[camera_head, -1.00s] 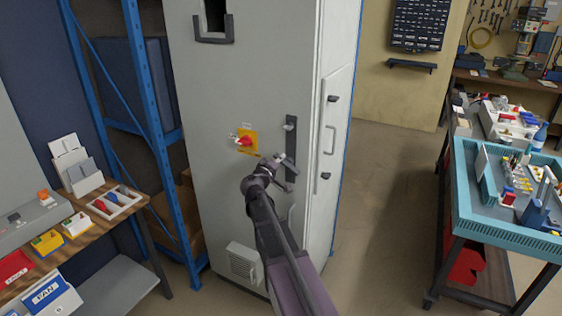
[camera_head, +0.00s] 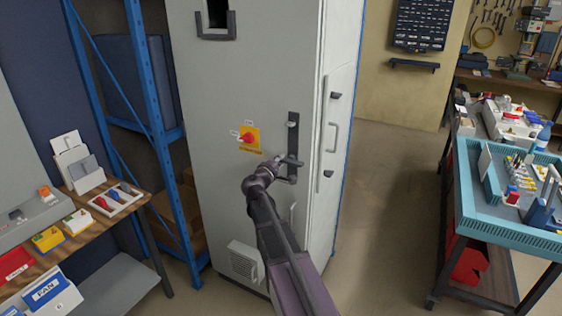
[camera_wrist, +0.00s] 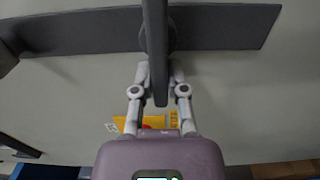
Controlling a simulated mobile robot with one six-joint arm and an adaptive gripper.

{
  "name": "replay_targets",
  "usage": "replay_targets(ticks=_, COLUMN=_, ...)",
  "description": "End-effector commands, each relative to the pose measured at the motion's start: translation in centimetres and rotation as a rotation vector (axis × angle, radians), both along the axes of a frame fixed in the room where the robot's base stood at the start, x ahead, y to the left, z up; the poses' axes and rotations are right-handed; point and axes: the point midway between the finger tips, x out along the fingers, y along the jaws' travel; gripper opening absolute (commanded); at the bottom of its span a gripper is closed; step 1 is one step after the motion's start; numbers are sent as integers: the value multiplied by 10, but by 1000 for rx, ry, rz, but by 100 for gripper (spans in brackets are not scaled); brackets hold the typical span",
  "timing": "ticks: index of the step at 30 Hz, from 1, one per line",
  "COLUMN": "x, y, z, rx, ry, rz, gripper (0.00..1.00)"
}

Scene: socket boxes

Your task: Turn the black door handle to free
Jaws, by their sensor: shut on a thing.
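The black door handle (camera_wrist: 156,45) is a long dark bar on a dark mounting plate (camera_wrist: 225,27), which also shows as an upright strip (camera_head: 293,130) on the grey cabinet door in the head view. My gripper (camera_wrist: 160,82) has one finger on each side of the bar near its end and is shut on it. In the head view my gripper (camera_head: 286,167) is at the lower part of the plate. The bar is small there and partly hidden by my gripper, so its exact angle is hard to tell.
A red rotary switch on a yellow plate (camera_head: 248,139) is left of the handle, close to my arm. The cabinet's side has a grey pull handle (camera_head: 331,138). A blue shelf rack (camera_head: 160,150) stands left, a teal-topped cart (camera_head: 500,237) right. The floor between is clear.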

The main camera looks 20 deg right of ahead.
Motion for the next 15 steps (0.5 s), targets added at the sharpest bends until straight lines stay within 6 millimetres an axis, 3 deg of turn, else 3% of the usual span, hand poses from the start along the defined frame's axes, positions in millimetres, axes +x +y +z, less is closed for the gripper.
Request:
replay_targets(ticks=6, x=-1, y=-1, z=0, rx=1, ry=1, rz=-4, gripper=0)
replay_targets(ticks=7, x=-1, y=-1, z=0, rx=1, ry=1, rz=-4, gripper=24)
replay_targets(ticks=10, x=-1, y=-1, z=0, rx=1, ry=1, rz=-3, gripper=53)
replay_targets(ticks=15, x=-1, y=0, z=0, rx=1, ry=-1, rz=-2, gripper=53)
